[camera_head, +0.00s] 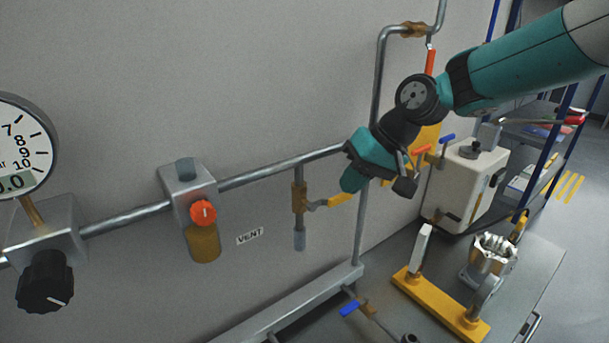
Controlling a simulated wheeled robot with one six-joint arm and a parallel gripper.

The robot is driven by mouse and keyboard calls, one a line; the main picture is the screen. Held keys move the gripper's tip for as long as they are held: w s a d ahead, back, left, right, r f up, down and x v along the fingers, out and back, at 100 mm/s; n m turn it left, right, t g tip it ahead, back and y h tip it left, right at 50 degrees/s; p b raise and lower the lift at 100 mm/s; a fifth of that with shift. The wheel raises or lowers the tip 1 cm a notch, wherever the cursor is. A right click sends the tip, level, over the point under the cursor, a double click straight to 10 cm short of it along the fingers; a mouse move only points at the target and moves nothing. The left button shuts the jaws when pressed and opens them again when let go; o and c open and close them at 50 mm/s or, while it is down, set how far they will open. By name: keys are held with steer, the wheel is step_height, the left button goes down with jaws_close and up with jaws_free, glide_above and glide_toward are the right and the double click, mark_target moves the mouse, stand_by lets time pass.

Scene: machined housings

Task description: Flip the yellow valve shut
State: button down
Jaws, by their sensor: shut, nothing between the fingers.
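The yellow valve handle (340,200) sticks out to the right, tilted slightly up, from a small brass valve body (299,197). The valve hangs on a short vertical branch below the wall pipe, beside the VENT label (250,236). The handle lies across the line of that branch. My gripper (404,180) is at the end of the teal and black arm, to the right of the handle in the picture and apart from it. It is shut and empty. Its fingertips are small and partly hidden by my wrist.
An orange-knobbed regulator (203,212) and a gauge (22,150) sit left on the pipe. A vertical pipe (376,85) passes behind my wrist. Orange handles (421,150) and a white box (465,185) stand right. A blue-handled valve (350,308) and yellow fixture (440,305) are below.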

steer(key=w+d+r, duration=0.2)
steer(key=d+r, duration=0.6)
steer(key=shift+w+d+r+p, duration=0.25)
steer(key=shift+d+p, duration=0.05)
steer(key=s+d+f+n+h+b, duration=0.1)
steer(key=s+f+b, duration=0.3)
steer(key=s, duration=1)
steer(key=s+d+f+n+h+b, duration=0.1)
steer(key=s+f+b, duration=0.3)
steer(key=s+f, duration=0.4)
steer(key=s, duration=0.7)
steer(key=shift+f+g, duration=0.25)
steer(key=shift+g, duration=0.05)
